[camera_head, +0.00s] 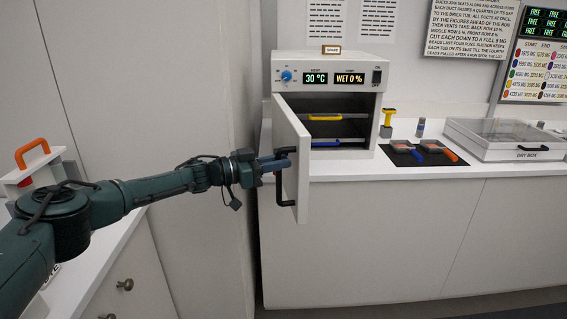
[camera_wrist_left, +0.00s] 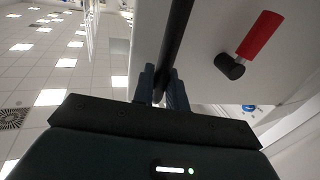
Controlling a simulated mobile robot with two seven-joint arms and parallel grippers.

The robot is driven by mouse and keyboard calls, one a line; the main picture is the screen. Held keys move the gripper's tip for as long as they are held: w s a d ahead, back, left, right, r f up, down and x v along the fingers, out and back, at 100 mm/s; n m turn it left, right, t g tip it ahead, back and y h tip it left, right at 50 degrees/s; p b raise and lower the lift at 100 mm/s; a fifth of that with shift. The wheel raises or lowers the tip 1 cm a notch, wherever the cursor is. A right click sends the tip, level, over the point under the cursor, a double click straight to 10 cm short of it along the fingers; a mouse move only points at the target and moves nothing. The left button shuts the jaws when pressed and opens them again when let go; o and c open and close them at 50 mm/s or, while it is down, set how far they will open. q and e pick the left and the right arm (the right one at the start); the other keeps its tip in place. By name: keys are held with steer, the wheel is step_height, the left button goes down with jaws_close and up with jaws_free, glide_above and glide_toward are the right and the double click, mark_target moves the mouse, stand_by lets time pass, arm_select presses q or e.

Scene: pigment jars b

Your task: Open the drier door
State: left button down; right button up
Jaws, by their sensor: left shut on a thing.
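The drier (camera_head: 326,72) is a white box on the counter, its display reading 30 °C and WET 0 %. Its door (camera_head: 294,152) stands swung open to the left, showing the dark inside with a yellow-handled shelf (camera_head: 325,118) and a blue-edged shelf (camera_head: 328,141). My left gripper (camera_head: 284,160) is at the door's outer face, shut on the black door handle (camera_head: 285,203). In the left wrist view the fingers (camera_wrist_left: 162,88) close around the black handle bar (camera_wrist_left: 176,40). A red-handled latch (camera_wrist_left: 258,36) sits on the door beside it. My right gripper is not in view.
A yellow-handled tool (camera_head: 388,120), two small pans with blue (camera_head: 417,155) and orange (camera_head: 449,154) handles on a dark mat, and a dry box (camera_head: 508,139) stand right of the drier. A tall pale panel is left of the door.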

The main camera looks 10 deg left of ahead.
arm_select(q)
steer(key=shift+a+r, duration=0.2)
steer(key=shift+a, duration=0.4)
steer(key=c, duration=1.8)
jaws_free()
steer(key=shift+o, duration=0.2)
steer(key=shift+f, duration=0.1)
steer(key=shift+d, duration=0.1)
steer(key=b+v, duration=0.1)
steer(key=v, duration=1.2)
